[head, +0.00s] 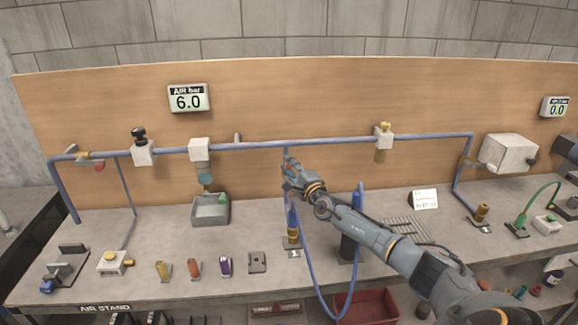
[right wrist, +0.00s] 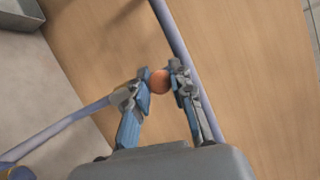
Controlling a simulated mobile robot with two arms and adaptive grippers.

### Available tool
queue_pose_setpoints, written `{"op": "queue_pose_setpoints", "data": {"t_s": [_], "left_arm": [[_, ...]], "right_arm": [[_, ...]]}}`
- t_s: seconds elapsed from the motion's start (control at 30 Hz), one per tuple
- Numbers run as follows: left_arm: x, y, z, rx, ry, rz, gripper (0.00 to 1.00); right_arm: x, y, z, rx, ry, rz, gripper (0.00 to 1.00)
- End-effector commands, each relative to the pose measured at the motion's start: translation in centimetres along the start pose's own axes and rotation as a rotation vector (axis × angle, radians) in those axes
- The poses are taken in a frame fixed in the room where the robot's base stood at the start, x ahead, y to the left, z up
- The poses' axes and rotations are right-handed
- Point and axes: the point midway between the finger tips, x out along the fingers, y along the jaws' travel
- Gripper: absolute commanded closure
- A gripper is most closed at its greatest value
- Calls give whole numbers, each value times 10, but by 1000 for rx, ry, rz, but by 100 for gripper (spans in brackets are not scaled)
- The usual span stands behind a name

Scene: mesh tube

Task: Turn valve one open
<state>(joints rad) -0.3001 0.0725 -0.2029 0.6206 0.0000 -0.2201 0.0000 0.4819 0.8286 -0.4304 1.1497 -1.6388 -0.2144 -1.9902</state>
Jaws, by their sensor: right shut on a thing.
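My right gripper (head: 290,169) is in front of the wooden board, at the blue drop pipe (head: 286,152) below the long horizontal pipe. In the right wrist view, the gripper (right wrist: 160,82) is shut on a round orange handle (right wrist: 159,81) beside the blue pipe (right wrist: 172,32). The handle looks like the knob of a valve; the valve body is mostly hidden by the fingers, and I see no number on it. My left gripper is not in view.
A blue hose (head: 312,262) hangs in a loop below my right arm. The bench (head: 150,235) carries several small coloured parts, a grey tray (head: 211,209) and a white card (head: 424,199). A display (head: 188,98) reads 6.0; another at right (head: 556,107) reads 0.0.

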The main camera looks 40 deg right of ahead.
Motion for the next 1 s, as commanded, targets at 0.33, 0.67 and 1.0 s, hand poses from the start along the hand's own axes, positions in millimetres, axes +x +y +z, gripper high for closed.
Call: {"op": "queue_pose_setpoints", "data": {"t_s": [0.33, 0.67, 1.0], "left_arm": [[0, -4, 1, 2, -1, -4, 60], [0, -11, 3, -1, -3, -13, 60], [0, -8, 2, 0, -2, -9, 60]], "right_arm": [[0, 1, 1, -1, -2, 2, 54], [-2, 1, 0, 1, 0, 1, 54], [-37, 2, 0, 0, -2, 3, 54]]}}
